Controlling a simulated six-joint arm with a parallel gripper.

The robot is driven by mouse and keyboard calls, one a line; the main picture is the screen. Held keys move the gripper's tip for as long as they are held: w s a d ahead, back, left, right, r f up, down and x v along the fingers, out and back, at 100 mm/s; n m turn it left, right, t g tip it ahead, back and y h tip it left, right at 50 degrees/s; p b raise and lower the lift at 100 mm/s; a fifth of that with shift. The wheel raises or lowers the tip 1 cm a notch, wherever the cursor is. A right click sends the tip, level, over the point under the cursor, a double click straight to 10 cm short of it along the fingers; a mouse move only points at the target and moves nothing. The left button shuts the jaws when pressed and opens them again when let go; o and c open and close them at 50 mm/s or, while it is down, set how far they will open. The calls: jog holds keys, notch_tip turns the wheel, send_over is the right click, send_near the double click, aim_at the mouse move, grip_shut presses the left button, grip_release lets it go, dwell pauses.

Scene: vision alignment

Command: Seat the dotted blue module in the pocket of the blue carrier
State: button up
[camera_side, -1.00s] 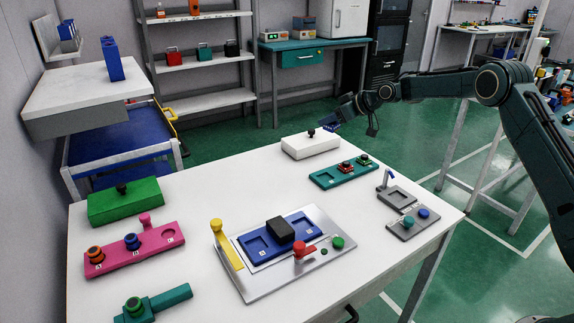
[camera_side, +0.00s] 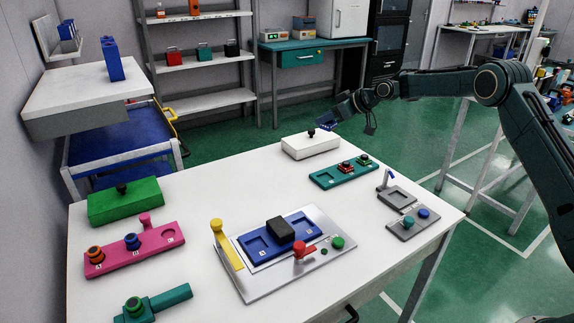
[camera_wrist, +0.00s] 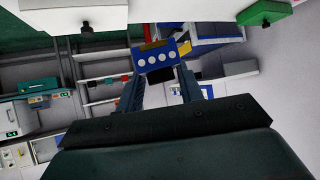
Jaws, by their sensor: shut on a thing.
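My gripper (camera_wrist: 160,82) is shut on the dotted blue module (camera_wrist: 158,57), a blue block with a row of white dots, held at the fingertips. In the side view my gripper (camera_side: 338,118) holds the module (camera_side: 327,125) in the air past the table's back edge, beside the white box. The blue carrier (camera_side: 262,258) lies on a silver plate at the table's front middle, well apart from the module. It has a recessed pocket (camera_side: 257,246) on its left and another at its right. A black block (camera_side: 280,229) stands between them.
A yellow lever (camera_side: 226,247) and a red handle (camera_side: 304,250) flank the carrier. A white box (camera_side: 310,147), a teal tray (camera_side: 340,175), grey trays (camera_side: 407,228), a green box (camera_side: 126,202) and a pink rack (camera_side: 112,258) stand around it. The table between is clear.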

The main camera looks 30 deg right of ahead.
jog(key=a+f+n+g+y, duration=0.2)
jog(key=a+f+n+y, duration=0.15)
jog(key=a, duration=0.75)
jog(key=n+g+y, duration=0.3)
jog(key=n+g, duration=0.8)
send_over(254, 247)
notch_tip(254, 247, down, 7)
jog(key=shift+t+h, duration=0.25)
jog(key=shift+t, duration=0.05)
jog(key=shift+f, duration=2.9)
jog(key=shift+f, duration=0.95)
jog(key=o, duration=1.1)
